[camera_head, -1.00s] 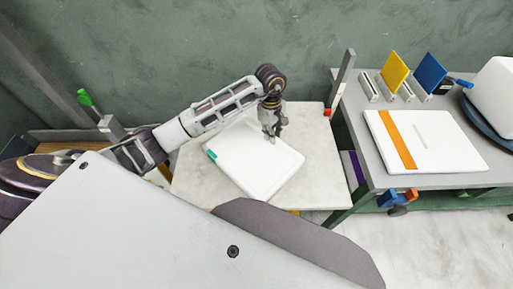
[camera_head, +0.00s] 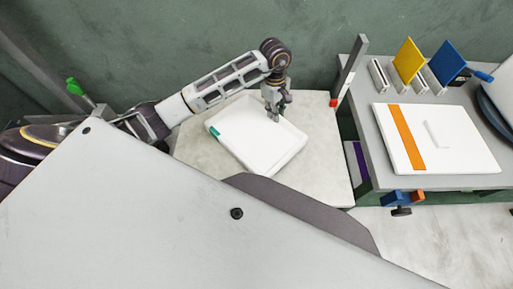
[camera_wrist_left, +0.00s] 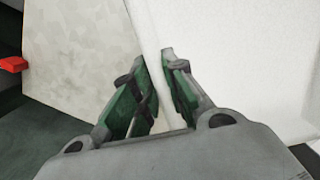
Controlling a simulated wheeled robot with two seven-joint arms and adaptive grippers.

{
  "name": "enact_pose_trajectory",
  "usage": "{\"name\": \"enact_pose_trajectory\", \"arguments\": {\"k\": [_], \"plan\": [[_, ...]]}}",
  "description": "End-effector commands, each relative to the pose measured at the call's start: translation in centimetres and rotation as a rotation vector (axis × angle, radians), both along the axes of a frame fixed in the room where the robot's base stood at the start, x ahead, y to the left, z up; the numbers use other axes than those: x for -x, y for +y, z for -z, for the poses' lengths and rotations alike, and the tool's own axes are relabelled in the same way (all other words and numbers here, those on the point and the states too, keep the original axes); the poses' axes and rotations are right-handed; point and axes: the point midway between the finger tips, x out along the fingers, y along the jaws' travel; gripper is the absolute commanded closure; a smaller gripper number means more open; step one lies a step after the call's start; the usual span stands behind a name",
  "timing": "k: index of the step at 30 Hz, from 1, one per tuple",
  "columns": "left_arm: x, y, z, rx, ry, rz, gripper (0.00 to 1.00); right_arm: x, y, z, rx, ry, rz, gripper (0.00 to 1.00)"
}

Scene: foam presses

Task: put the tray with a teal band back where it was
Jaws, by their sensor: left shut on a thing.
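The white tray (camera_head: 250,143) with a teal band (camera_head: 214,132) on its left edge is over the pale tabletop (camera_head: 328,170), turned at an angle. I cannot tell whether it rests on the top or is slightly above it. My left gripper (camera_head: 273,116) points down at the tray's far right edge. In the left wrist view the fingers (camera_wrist_left: 170,56) are shut on the rim of the tray (camera_wrist_left: 240,50), one finger on each side. The fingers hide part of the rim. My right gripper is not in view.
A grey bench (camera_head: 376,150) to the right holds a white tray with an orange band (camera_head: 440,140), a yellow panel (camera_head: 408,60) and a blue panel (camera_head: 446,63). A grey post (camera_head: 350,68) with a red mark stands at the tabletop's back right corner. A green wall closes the back.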

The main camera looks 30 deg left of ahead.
Motion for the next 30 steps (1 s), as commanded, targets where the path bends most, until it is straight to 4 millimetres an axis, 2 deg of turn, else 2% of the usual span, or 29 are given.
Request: {"name": "enact_pose_trajectory", "arguments": {"k": [5,18,30], "plan": [[0.1,0.0,0.9,0.0,0.002,-0.002,1.0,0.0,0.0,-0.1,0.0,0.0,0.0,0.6],[0.0,0.0,5.9,0.002,0.002,0.0,1.0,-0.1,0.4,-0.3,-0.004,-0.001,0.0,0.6],[0.0,0.0,6.3,0.0,0.0,0.0,1.0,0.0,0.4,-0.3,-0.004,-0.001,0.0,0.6]]}}
